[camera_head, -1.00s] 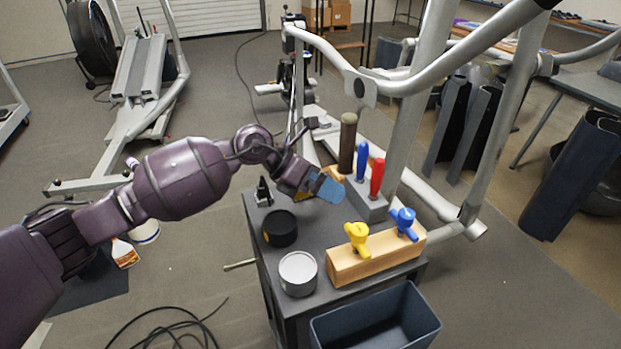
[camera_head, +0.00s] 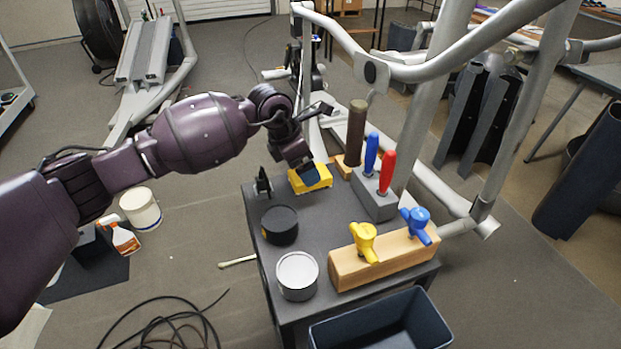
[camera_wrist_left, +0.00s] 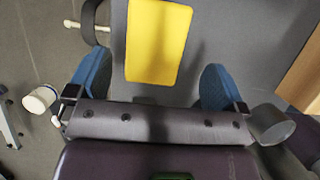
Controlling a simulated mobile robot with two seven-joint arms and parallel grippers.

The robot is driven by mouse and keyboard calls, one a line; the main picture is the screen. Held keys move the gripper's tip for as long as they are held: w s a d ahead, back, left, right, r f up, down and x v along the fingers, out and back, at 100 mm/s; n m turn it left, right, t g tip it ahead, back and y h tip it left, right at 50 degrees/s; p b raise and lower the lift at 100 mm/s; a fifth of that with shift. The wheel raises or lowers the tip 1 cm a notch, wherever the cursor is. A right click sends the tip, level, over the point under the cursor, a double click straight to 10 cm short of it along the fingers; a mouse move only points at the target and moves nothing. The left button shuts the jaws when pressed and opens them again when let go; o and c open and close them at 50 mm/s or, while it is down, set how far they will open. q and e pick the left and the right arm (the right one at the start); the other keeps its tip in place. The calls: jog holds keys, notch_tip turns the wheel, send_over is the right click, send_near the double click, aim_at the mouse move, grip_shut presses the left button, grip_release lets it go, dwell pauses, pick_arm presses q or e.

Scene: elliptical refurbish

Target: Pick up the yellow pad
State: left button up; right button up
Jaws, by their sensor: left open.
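The yellow pad (camera_head: 311,178) lies on the dark grey cart top (camera_head: 318,233) near its far edge. In the left wrist view the yellow pad (camera_wrist_left: 157,42) is a flat rectangle lying ahead of the jaws, between the lines of the two fingers. My left gripper (camera_head: 309,177) is right above the pad, pointing down, and hides part of it. In the left wrist view my left gripper (camera_wrist_left: 155,85) is open, with its blue fingers wide apart and nothing between them. My right gripper is not in view.
A grey block (camera_head: 374,201) with a blue and a red handle stands right of the pad. A brown cylinder (camera_head: 356,130) stands behind. Black (camera_head: 280,226) and silver (camera_head: 297,276) cans and a wooden block (camera_head: 382,259) with yellow and blue knobs are nearer.

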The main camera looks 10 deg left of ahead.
pick_arm(q)
jog(key=b+x, duration=0.1)
jog(key=x, duration=0.4)
jog(key=shift+w+a+f, duration=0.1)
jog(key=shift+w+a, duration=0.05)
jog(key=shift+w, duration=0.05)
jog(key=shift+c, duration=0.5)
jog(key=c, duration=0.7)
jog(key=shift+c, duration=1)
